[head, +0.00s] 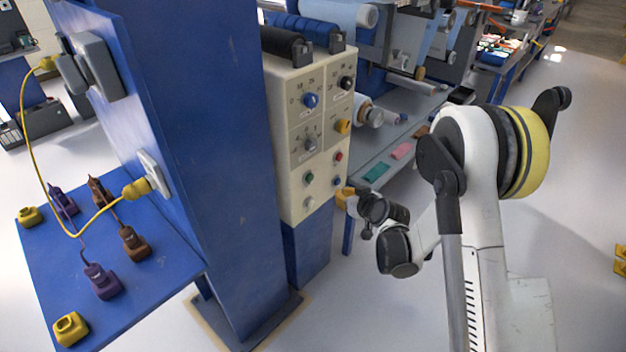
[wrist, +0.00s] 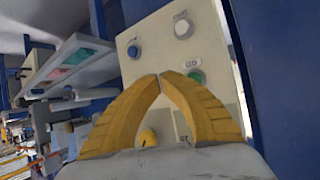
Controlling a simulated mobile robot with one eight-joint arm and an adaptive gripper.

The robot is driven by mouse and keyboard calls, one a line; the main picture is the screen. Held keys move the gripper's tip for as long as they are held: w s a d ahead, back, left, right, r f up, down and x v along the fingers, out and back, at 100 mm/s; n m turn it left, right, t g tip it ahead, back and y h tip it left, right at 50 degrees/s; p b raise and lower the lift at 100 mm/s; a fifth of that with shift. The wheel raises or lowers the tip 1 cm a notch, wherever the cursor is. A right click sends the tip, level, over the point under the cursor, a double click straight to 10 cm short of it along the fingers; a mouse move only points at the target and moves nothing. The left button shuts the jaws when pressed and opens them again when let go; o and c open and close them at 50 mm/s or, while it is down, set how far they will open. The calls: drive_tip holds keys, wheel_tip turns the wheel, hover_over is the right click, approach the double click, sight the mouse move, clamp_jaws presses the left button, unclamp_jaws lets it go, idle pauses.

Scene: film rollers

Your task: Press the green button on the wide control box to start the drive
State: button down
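The wide cream control box (head: 317,135) stands on a blue pedestal in the head view. Its green button (head: 308,178) is low on the left of the panel. In the wrist view the panel looks upside down, and the green button (wrist: 196,76) is just right of my fingertips. My gripper (wrist: 160,75) has its yellow fingers with tips together and nothing visible between them. In the head view my gripper (head: 345,196) is at the box's lower right edge. The gap between fingertips and panel is unclear. A red button (head: 338,156) shows in the head view.
A blue button (head: 337,181) and a pale button (head: 308,203) are near the green one. A yellow knob (head: 343,126) is above. A blue column (head: 215,150) stands close left of the box. Open floor lies right.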

sight(310, 178)
drive_tip(key=shift+a+f, duration=0.15)
drive_tip(key=shift+f, duration=0.55)
drive_tip(key=w+a, duration=0.5)
drive_tip(key=a, duration=0.2)
drive_tip(key=shift+w, duration=0.2)
drive_tip(key=shift+w, duration=0.1)
idle(1.2)
drive_tip(key=shift+w+a, duration=0.15)
drive_tip(key=shift+a, duration=0.15)
drive_tip(key=shift+w+a, duration=0.3)
drive_tip(key=shift+a, duration=0.05)
idle(0.8)
drive_tip(key=shift+d, duration=0.1)
drive_tip(key=shift+s+d, duration=0.55)
drive_tip(key=shift+d, duration=0.05)
